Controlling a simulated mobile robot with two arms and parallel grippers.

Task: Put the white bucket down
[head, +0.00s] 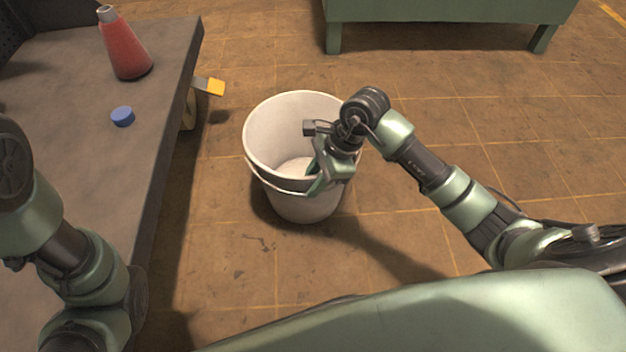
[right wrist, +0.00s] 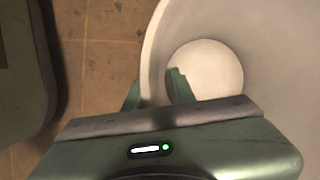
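The white bucket (head: 275,140) is upright in the middle of the head view, with its thin handle hanging along the front. Its dark shadow lies close around its base; I cannot tell whether the bottom touches the floor. My right gripper (head: 318,178) is at the bucket's right front rim, pointing down. In the right wrist view, the two fingers (right wrist: 153,92) are on either side of the bucket's wall (right wrist: 153,50), one outside and one inside, and look closed on it. My left arm shows at the left edge; its gripper is out of view.
A grey table (head: 165,130) on the left bears a red conical flask (head: 127,55) and a blue cap (head: 122,116). A yellow-tipped item (head: 215,86) juts from its side. A green bench (head: 440,12) stands at the back. Tiled floor (head: 530,150) is clear on the right.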

